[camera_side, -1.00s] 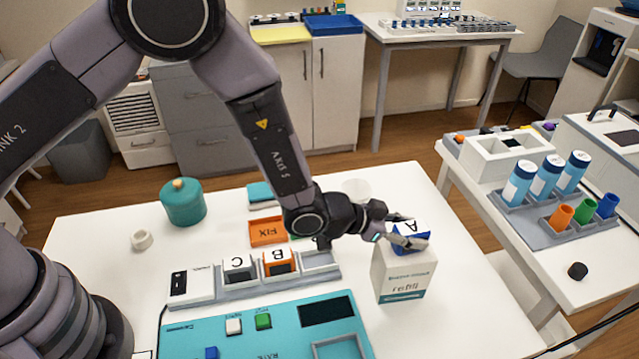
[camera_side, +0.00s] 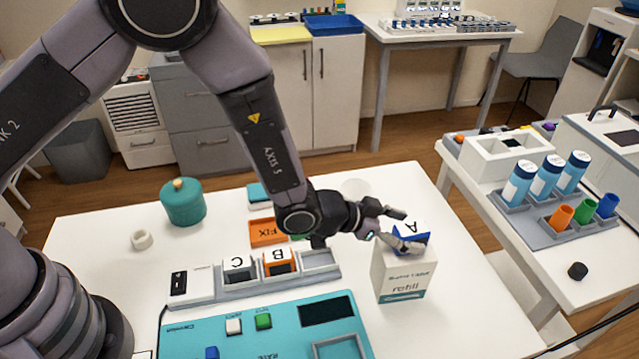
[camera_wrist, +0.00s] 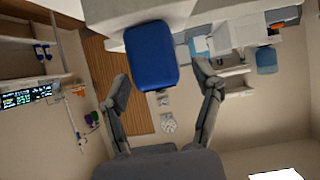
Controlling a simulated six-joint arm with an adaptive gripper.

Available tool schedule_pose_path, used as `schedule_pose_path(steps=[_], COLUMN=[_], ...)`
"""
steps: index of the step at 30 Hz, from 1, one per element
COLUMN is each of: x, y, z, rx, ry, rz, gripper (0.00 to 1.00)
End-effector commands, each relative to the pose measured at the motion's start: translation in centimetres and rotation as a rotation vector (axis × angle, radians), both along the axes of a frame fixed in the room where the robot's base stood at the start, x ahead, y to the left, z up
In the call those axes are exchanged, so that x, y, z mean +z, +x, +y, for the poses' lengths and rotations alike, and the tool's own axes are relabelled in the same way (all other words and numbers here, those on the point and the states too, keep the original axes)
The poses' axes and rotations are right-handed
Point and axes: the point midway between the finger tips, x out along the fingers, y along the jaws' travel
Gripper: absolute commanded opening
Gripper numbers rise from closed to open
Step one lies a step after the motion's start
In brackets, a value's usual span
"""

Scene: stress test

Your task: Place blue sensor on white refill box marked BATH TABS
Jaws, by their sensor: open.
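The blue sensor (camera_side: 411,233), with a white top marked A, rests on top of the white refill box (camera_side: 402,279). The box stands upright on the white table; its "refill" print is readable, the smaller print is not. My gripper (camera_side: 400,229) is open at the sensor's left side, with one finger in front of part of it. In the wrist view, the blue sensor (camera_wrist: 151,57) lies ahead of and between the spread fingertips of my gripper (camera_wrist: 166,82), with space on both sides.
A grey rack (camera_side: 250,285) holds blocks marked C and B beside an empty slot. A teal device (camera_side: 270,325) lies in front. An orange FIX tray (camera_side: 267,231) and a teal jar (camera_side: 183,202) stand behind. A side table with blue bottles (camera_side: 545,174) is at right.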

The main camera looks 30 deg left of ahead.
Motion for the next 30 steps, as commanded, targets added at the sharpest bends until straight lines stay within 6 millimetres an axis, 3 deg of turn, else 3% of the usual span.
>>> schedule_pose_path(steps=[12, 20, 23, 25, 28, 30], x=[4.3, 6.3, 9.0, 11.7, 16.0, 18.6], y=[-5.3, -5.9, -4.7, -3.9, -3.8, -4.8], z=[5.6, 7.7, 10.2, 13.1, 18.4, 22.3], rx=[0.001, 0.022, 0.083, 0.149, 0.262, 0.341], ry=[0.0, 0.009, 0.038, 0.071, 0.121, 0.153], rz=[-0.001, 0.003, 0.018, 0.043, 0.096, 0.142], gripper=[0.65, 0.65, 0.65, 0.65, 0.65, 0.65])
